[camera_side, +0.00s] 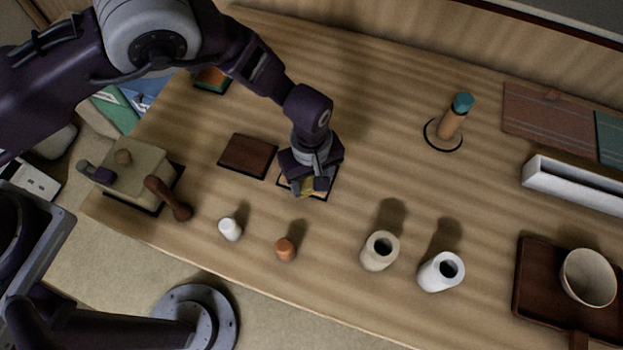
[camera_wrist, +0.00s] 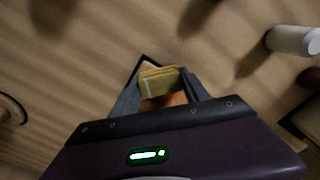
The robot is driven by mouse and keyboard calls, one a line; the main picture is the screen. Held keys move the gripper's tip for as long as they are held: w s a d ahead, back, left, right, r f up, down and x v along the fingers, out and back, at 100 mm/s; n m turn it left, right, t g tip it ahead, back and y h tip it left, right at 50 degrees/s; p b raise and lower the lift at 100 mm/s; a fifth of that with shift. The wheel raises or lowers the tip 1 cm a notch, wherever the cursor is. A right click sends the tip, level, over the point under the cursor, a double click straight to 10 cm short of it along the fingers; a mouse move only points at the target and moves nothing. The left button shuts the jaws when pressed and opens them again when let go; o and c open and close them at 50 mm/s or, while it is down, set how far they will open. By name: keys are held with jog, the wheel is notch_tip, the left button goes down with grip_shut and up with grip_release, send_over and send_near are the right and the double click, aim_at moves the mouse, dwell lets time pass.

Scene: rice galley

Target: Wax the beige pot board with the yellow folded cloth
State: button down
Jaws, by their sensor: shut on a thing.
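My gripper (camera_side: 308,190) is shut on the yellow folded cloth (camera_side: 307,188), low over a black-outlined patch at the middle of the table. In the wrist view the cloth (camera_wrist: 158,82) sits between the two fingers. An orange-tan surface (camera_wrist: 177,99) shows just below the cloth, inside the black outline; the gripper hides most of it. I cannot tell if the cloth touches it. A dark brown board (camera_side: 247,156) lies left of the gripper. I cannot make out for certain which thing is the beige pot board.
A beige block (camera_side: 135,170) with a knob stands at the left edge. A white jar (camera_side: 230,229), an orange-brown piece (camera_side: 286,250) and two vases, beige (camera_side: 380,251) and white (camera_side: 441,271), stand in front. A teal-topped bottle (camera_side: 456,117) stands behind right. Table between is clear.

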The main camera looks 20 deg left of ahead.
jog(key=shift+w+a+f, duration=0.1)
jog(key=shift+w+a, duration=1.25)
jog(key=shift+a, duration=0.05)
jog(key=shift+w+a, duration=0.1)
jog(key=shift+a, duration=0.05)
jog(key=shift+w+a, duration=1.35)
jog(key=shift+r, duration=0.9)
jog(key=shift+d, duration=0.1)
